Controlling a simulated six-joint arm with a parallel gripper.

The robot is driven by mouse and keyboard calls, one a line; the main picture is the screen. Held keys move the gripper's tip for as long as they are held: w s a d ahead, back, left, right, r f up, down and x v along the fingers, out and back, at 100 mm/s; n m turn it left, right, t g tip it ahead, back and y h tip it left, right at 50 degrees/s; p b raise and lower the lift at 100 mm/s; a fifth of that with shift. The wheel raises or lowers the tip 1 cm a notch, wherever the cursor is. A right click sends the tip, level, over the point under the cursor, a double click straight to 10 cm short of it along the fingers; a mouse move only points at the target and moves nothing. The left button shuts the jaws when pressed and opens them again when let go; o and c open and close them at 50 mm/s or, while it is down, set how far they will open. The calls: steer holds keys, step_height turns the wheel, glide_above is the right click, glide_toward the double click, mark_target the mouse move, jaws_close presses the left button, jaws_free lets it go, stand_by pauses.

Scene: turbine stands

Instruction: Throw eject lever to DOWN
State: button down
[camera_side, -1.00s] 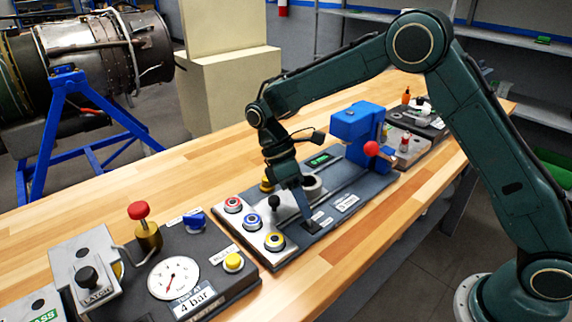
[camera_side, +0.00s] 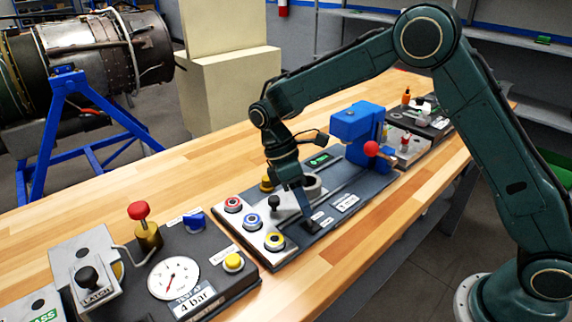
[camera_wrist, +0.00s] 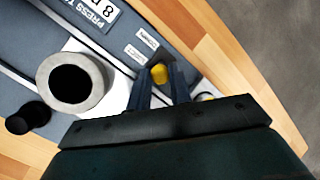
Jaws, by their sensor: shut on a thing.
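My gripper (camera_side: 309,220) reaches down to the dark panel near its front edge. In the wrist view, my gripper (camera_wrist: 160,83) has its two blue-grey fingers close around a small yellow-tipped piece (camera_wrist: 160,73), which looks like the eject lever. The fingers are shut on it. In the side view the fingers hide the lever, so its exact position cannot be told there. Two small white labels lie beside it; one of these labels (camera_wrist: 147,38) shows in the wrist view, but its text is too small to read surely.
A grey ring-topped cylinder (camera_wrist: 75,82) and a black knob (camera_wrist: 28,117) stand close to the gripper. A blue press (camera_side: 352,130) with a red ball handle (camera_side: 371,148) stands to the right.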

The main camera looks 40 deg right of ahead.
steer(key=s+t, duration=0.1)
steer(key=t, duration=0.1)
steer(key=s+t, duration=0.1)
steer(key=t, duration=0.1)
steer(key=shift+s+r+t, duration=0.3)
steer(key=shift+r, duration=0.05)
steer(key=s+t, duration=0.1)
steer(key=t, duration=0.2)
steer(key=shift+s+f, duration=0.15)
steer(key=shift+s, duration=0.2)
steer(key=shift+s+a+f+t, duration=0.15)
steer(key=shift+s+t, duration=0.25)
steer(key=shift+t, duration=0.5)
steer(key=c, duration=1.3)
jaws_free()
steer(key=shift+o, duration=0.2)
steer(key=shift+s, duration=0.1)
steer(key=v, duration=1.3)
steer(key=shift+s+r, duration=0.15)
steer(key=shift+r, duration=0.15)
